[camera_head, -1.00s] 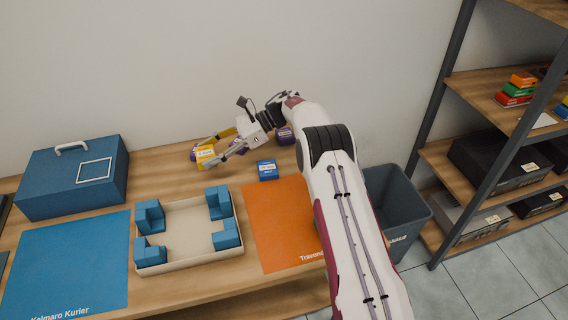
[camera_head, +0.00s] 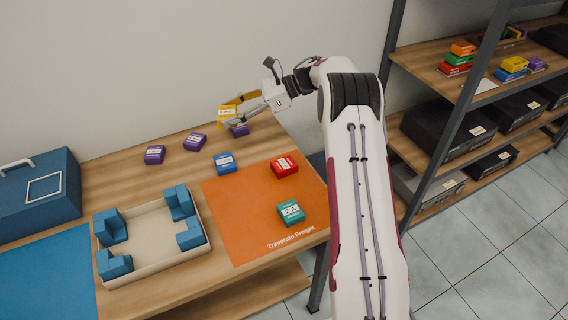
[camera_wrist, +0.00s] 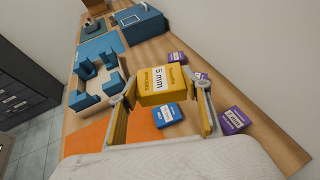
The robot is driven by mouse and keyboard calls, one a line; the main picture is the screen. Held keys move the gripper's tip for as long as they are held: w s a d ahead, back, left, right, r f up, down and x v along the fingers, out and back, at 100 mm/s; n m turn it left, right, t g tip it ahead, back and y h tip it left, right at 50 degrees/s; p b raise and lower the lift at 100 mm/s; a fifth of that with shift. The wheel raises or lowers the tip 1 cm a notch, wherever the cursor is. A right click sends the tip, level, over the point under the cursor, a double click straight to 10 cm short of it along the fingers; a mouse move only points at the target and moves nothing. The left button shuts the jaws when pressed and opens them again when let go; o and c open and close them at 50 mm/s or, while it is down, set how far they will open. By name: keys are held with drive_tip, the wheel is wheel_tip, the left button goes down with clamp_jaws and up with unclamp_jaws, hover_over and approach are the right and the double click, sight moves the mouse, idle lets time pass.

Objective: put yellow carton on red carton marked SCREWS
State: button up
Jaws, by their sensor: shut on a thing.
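My gripper (camera_head: 238,109) is shut on the yellow carton (camera_head: 227,117) and holds it above the back of the table. In the wrist view the yellow carton (camera_wrist: 160,86) sits between the two fingers, with a white label reading 5 mm. A red carton (camera_head: 285,166) with a white label lies on the orange mat, to the right of and nearer than my gripper. Its label is too small to read. The red carton is not visible in the wrist view.
A teal carton (camera_head: 291,212) shares the orange mat (camera_head: 235,215). A blue carton (camera_head: 224,163) and purple cartons (camera_head: 154,155) lie behind it. A tray (camera_head: 150,268) with blue blocks and a blue case (camera_head: 35,197) stand left. Shelves (camera_head: 425,62) stand right.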

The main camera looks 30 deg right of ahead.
drive_tip(key=s+d+m+t+h, duration=0.1)
drive_tip(key=s+d+m+t, duration=0.15)
drive_tip(key=d, duration=0.35)
drive_tip(key=s+d+m+t+h, duration=0.1)
drive_tip(key=s+d, duration=0.3)
drive_tip(key=d, duration=0.2)
drive_tip(key=m+t+h, duration=0.1)
drive_tip(key=m+t, duration=0.1)
hover_over(289, 164)
drive_tip(key=shift+f, duration=1.85)
drive_tip(key=shift+a, duration=0.1)
drive_tip(key=shift+f, duration=0.1)
drive_tip(key=shift+f, duration=3.05)
drive_tip(key=shift+f, duration=1.85)
drive_tip(key=shift+f, duration=0.1)
